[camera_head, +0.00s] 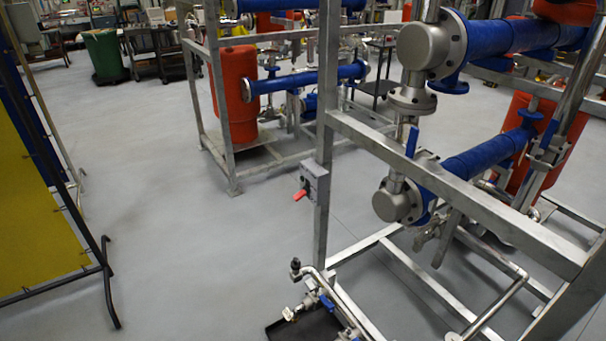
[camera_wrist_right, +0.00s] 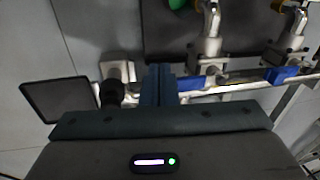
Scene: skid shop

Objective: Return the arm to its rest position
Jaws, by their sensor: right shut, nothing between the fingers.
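My right gripper (camera_wrist_right: 162,85) shows in the right wrist view, with its two dark fingers together and nothing visible between them. Its wide dark body fills the bottom of that view, with a small lit indicator on it. The fingers point toward metal piping with blue-handled valves (camera_wrist_right: 195,82); I cannot tell whether they touch it. Neither of my arms or grippers shows in the head view.
A metal skid frame (camera_head: 322,130) with blue pipes (camera_head: 470,160) stands at the right; its post carries a switch box with a red handle (camera_head: 300,195). Small piping (camera_head: 325,290) lies low in front, over a dark tray (camera_head: 305,326). A yellow panel (camera_head: 35,220) stands left. Grey floor is clear between.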

